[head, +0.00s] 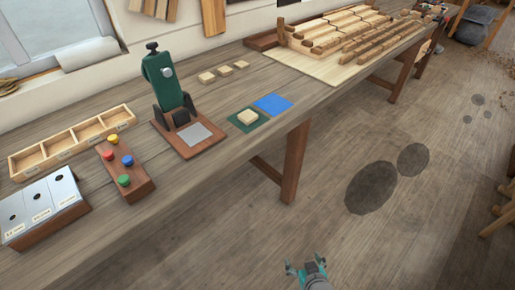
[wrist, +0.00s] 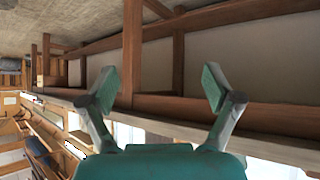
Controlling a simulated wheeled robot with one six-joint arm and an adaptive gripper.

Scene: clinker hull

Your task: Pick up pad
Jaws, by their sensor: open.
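A small pale wooden block (head: 247,117), which may be the pad, lies on a dark green square (head: 234,123) near the bench's front edge. A flat blue square (head: 273,104) lies just right of it; I cannot tell for sure which thing is called the pad. My gripper (head: 306,268) is at the bottom of the head view, over the floor in front of the bench and well apart from these things. In the wrist view my gripper (wrist: 159,88) is open, with nothing between its fingers. No pad shows in that view.
A green press (head: 168,82) on a wooden base stands left of the squares, with several pale blocks (head: 223,71) behind. A block with coloured knobs (head: 125,172), a divided tray (head: 72,143) and a plank stack (head: 345,40) share the bench. Open floor lies in front.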

